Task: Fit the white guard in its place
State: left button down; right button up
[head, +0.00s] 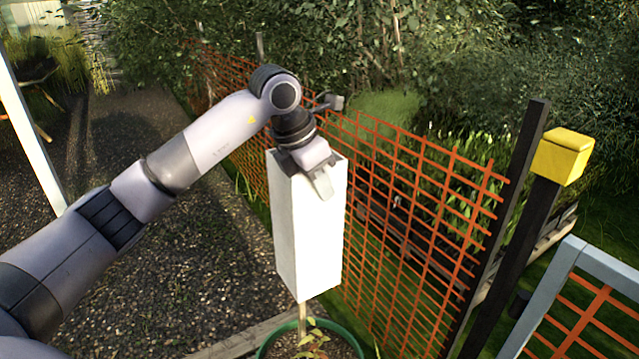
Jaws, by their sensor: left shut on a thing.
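The white guard (311,245) is a tall, open-topped square tube in the middle of the head view. My left gripper (322,184) is shut on its top rim, with one finger showing on the outside of the near wall. The guard looks upright. It is above a green pot (268,350) at the bottom of the picture. A thin stake (302,318) shows between the guard's lower end and the pot, and its upper part is hidden. A small leafy plant (311,342) grows in the pot. My right gripper is not in view.
An orange mesh fence (415,215) runs behind the guard to a dark post (512,190). A second post with a yellow cap (563,156) and a grey-framed gate (575,258) stand at right. Gravel (190,270) lies open at left. A white post (30,130) stands far left.

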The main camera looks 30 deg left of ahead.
pick_arm(q)
jog(key=shift+f, duration=0.15)
jog(key=shift+f+b, duration=0.7)
jog(key=shift+f, duration=0.1)
jog(key=b, duration=0.5)
send_over(319, 259)
jog(key=shift+d+f, duration=0.1)
jog(key=shift+f, duration=3.55)
jog(key=shift+s+f+b, duration=0.2)
jog(key=shift+f+b, duration=2.5)
jog(key=shift+f, duration=1.15)
jog(key=shift+s+d+f+b, duration=0.1)
jog(key=shift+f+b, duration=1.25)
jog(key=shift+f, duration=0.45)
jog(key=shift+s+f+b, duration=0.1)
jog(key=shift+f+b, duration=1.2)
jog(key=shift+f, duration=0.55)
